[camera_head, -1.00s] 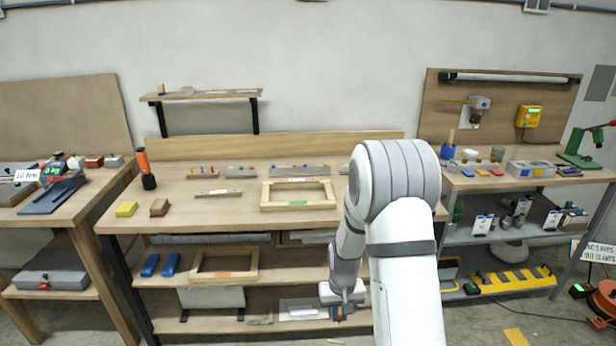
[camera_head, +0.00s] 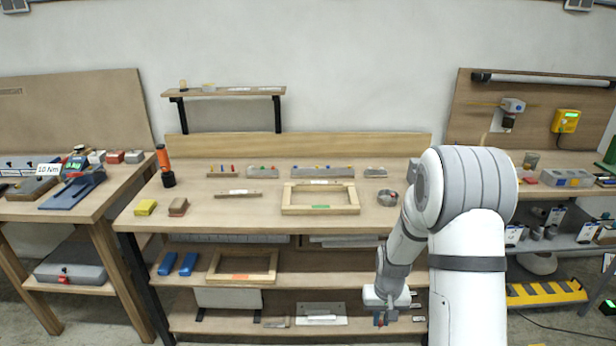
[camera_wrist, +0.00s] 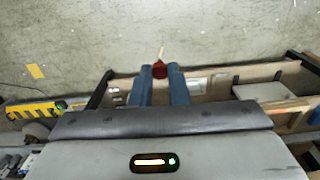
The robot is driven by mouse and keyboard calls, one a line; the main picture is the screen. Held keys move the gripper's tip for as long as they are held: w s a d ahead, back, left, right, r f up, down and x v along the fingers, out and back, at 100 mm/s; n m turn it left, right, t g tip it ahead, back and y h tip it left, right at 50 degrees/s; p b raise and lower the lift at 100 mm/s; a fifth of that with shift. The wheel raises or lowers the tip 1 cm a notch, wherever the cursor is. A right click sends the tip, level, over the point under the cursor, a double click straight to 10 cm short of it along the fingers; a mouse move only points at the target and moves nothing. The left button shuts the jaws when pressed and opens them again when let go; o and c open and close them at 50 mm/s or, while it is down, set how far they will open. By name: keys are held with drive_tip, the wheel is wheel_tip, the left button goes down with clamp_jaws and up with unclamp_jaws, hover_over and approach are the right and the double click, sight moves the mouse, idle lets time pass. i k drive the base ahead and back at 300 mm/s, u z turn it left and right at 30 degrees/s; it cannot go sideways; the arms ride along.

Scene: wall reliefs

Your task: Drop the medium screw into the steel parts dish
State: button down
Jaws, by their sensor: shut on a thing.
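My gripper (camera_head: 381,319) hangs low in front of the workbench's lower shelf in the head view. In the wrist view my gripper (camera_wrist: 160,73) has its two blue fingers shut on the screw (camera_wrist: 160,69), which shows a red head and a thin pale part pointing away. The fingers hide part of it, and I cannot judge its size. The steel parts dish (camera_head: 388,197) is a small round grey dish on the bench top, just left of my arm in the head view. My gripper is well below it and apart from it.
The workbench (camera_head: 240,209) has a wooden frame (camera_head: 320,210) and several strips with coloured knobs along its back. A lower shelf (camera_head: 330,283) holds another frame (camera_head: 242,277). Open bench top lies around the dish. A grey shelf unit (camera_head: 560,243) stands at right.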

sight(388, 198)
drive_tip(key=i, duration=0.9)
